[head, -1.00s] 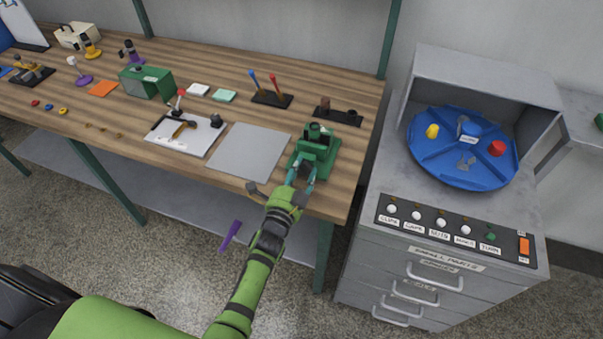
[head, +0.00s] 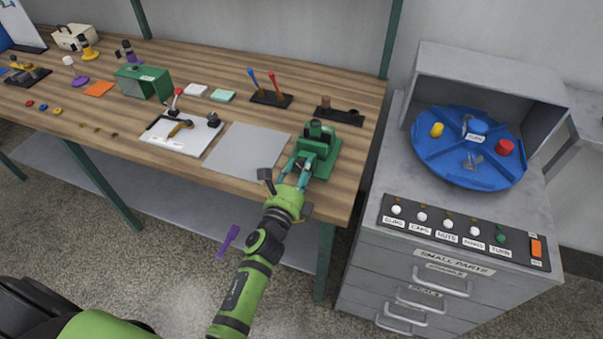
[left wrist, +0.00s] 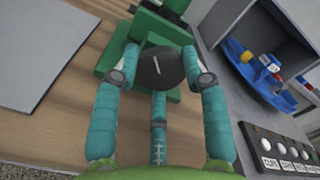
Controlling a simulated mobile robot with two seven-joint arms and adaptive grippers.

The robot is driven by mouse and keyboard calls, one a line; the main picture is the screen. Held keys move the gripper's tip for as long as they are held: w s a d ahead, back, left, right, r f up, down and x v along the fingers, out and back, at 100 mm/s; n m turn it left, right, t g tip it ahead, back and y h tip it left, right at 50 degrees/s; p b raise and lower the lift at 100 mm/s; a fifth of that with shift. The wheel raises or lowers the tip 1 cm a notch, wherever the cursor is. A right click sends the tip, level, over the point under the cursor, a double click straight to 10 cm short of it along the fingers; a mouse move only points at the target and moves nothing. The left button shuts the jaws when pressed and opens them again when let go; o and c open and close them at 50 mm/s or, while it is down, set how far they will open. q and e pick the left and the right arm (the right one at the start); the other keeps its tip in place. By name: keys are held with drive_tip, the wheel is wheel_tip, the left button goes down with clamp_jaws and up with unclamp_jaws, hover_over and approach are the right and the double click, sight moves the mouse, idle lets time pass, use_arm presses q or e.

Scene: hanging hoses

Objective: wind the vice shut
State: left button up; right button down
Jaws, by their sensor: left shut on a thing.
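The green vice (head: 318,152) stands at the front right corner of the wooden bench. It also shows in the left wrist view (left wrist: 160,28), where its dark round knob (left wrist: 165,62) with a white mark faces me. My left gripper (head: 294,168) reaches the front of the vice from the bench's front edge. In the left wrist view its teal fingers are around the knob, one tip on each side and a third finger below, shut on it. In the head view the fingers hide the knob. My right gripper is in neither view.
A grey mat (head: 247,150) lies left of the vice, and a dark stand (head: 339,115) is behind it. A grey cabinet with a blue turntable (head: 468,150) and a button panel (head: 462,231) stands to the right. A purple object (head: 229,241) shows below the bench edge.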

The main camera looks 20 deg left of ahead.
use_arm(q)
drive_tip(key=shift+a+r+m, duration=0.15)
drive_tip(key=shift+a+m, duration=0.15)
drive_tip(key=shift+m, duration=0.4)
drive_tip(key=shift+w+r+m, duration=0.1)
drive_tip(key=shift+m, duration=0.2)
drive_tip(key=shift+r+b, duration=0.2)
drive_tip(key=shift+b, duration=0.1)
drive_tip(key=o, duration=1.1)
drive_tip(key=shift+o, duration=0.2)
drive_tip(key=shift+f, duration=0.25)
drive_tip(key=shift+s+d, duration=0.1)
drive_tip(key=shift+s, duration=0.3)
drive_tip(key=s, duration=0.6)
drive_tip(key=shift+s+a, duration=0.25)
drive_tip(key=shift+s, duration=0.15)
